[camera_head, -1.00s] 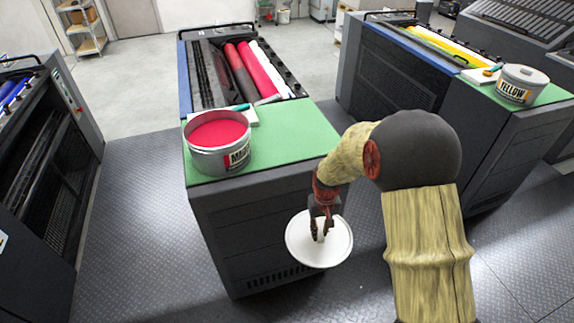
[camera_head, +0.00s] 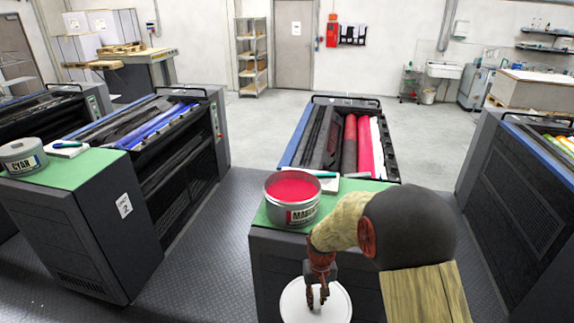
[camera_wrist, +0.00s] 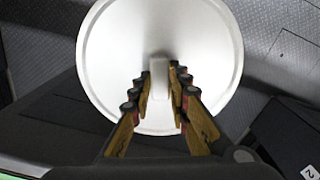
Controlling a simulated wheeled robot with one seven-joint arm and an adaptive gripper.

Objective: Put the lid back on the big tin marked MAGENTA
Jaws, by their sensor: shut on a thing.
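The big tin marked MAGENTA (camera_head: 292,199) stands open on the green top of the middle ink unit, with magenta ink showing inside. The round white lid (camera_head: 318,306) is in my gripper (camera_head: 318,296), in front of the unit and below the level of its green top. In the wrist view the lid (camera_wrist: 205,45) fills the upper middle, and my gripper (camera_wrist: 161,97) is shut on its upright handle. The lid is apart from the tin. The lower edge of the lid is cut off in the head view.
The green top (camera_head: 262,217) carries the tin and a white pad (camera_head: 326,182) behind it. A closed CYAN tin (camera_head: 22,157) stands on the left unit. Rollers lie behind the magenta tin. Dark floor lies between the units.

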